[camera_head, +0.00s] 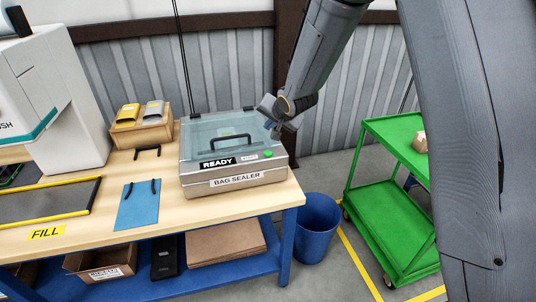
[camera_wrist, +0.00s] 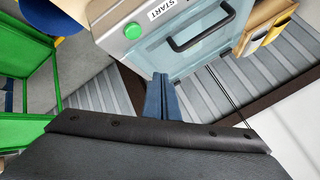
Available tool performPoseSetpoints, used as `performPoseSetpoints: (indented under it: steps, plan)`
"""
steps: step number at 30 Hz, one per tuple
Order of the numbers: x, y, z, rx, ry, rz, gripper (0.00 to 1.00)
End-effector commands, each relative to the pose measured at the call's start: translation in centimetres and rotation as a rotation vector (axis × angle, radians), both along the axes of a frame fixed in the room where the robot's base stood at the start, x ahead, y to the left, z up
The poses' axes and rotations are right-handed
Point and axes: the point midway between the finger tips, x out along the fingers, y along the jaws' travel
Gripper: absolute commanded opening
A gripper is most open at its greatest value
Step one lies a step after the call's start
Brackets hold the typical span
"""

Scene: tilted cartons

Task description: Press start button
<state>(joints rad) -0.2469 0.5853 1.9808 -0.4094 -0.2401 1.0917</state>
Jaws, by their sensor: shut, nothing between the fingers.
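The bag sealer (camera_head: 236,182) is a metal box with a clear lid (camera_head: 222,128) and a black lid handle (camera_head: 230,138). The green start button (camera_head: 267,154) is on the sealer's top front right corner. In the wrist view the green button (camera_wrist: 133,31) lies beside a START label (camera_wrist: 165,9). My gripper (camera_head: 270,122) is at the right side of the sealer, above and behind the button, apart from it. In the wrist view its blue fingers (camera_wrist: 161,88) are together and empty.
The wooden table (camera_head: 110,215) carries a blue clipboard-like sheet (camera_head: 138,204), a tray with yellow edges and a white machine (camera_head: 60,110). A wooden holder (camera_head: 142,134) stands behind. A blue bin (camera_head: 317,228) and green cart (camera_head: 385,190) stand right of the table.

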Motion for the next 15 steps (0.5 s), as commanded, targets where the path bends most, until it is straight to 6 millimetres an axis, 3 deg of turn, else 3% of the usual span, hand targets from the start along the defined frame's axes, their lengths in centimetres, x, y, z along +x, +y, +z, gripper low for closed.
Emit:
performPoseSetpoints:
  steps: [15]
  plan:
    - [0.1,0.0,-4.7,0.000,0.000,0.000,0.00]
